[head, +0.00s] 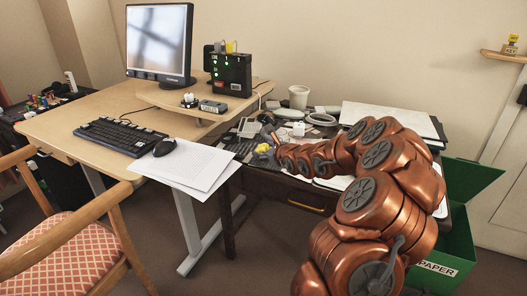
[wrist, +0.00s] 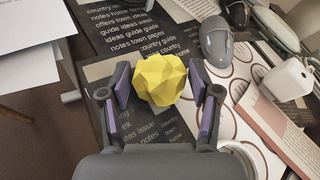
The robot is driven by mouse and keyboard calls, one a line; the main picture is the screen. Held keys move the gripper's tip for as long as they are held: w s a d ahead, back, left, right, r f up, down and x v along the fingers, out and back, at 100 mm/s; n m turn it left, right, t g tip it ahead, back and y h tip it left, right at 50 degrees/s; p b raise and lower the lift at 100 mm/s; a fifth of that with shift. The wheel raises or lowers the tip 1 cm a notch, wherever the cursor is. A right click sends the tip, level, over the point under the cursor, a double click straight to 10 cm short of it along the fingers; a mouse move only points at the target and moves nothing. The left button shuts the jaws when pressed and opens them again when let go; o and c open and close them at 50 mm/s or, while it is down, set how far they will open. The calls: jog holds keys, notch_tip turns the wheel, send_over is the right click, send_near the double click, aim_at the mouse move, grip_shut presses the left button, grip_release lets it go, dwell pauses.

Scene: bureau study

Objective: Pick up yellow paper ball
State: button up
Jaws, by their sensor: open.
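The yellow paper ball (wrist: 160,79) is a crumpled, faceted lump. In the wrist view it sits between the two fingers of my gripper (wrist: 160,88), on or just above a dark printed sheet (wrist: 112,68). The fingers are open, with the left pad close to the ball and a small gap visible on the right. In the head view the ball (head: 263,148) is a small yellow spot on the cluttered side desk, at the end of my copper arm. My gripper is mostly hidden there behind the arm and clutter.
A grey computer mouse (wrist: 216,42) lies right of the ball, with a white box-like object (wrist: 286,80) farther right. White papers (head: 190,163) overhang the light desk (head: 60,125). A green bin (head: 462,235) stands at the right. A chair (head: 75,245) is at left.

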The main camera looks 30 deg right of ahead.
aim_at(266, 148)
jog(key=c, duration=0.4)
jog(key=shift+o, duration=0.2)
jog(key=shift+r, duration=0.1)
notch_tip(266, 148, up, 3)
jog(key=shift+r+p, duration=0.15)
jog(key=shift+p, duration=0.25)
jog(key=shift+s+r, duration=0.1)
jog(key=shift+s, duration=0.1)
jog(key=s+a+r+b, duration=0.1)
jog(key=s+a, duration=0.1)
jog(key=s, duration=1.3)
jog(key=shift+s+r+b, duration=0.15)
jog(key=shift+s+b, duration=0.15)
jog(key=shift+b, duration=0.1)
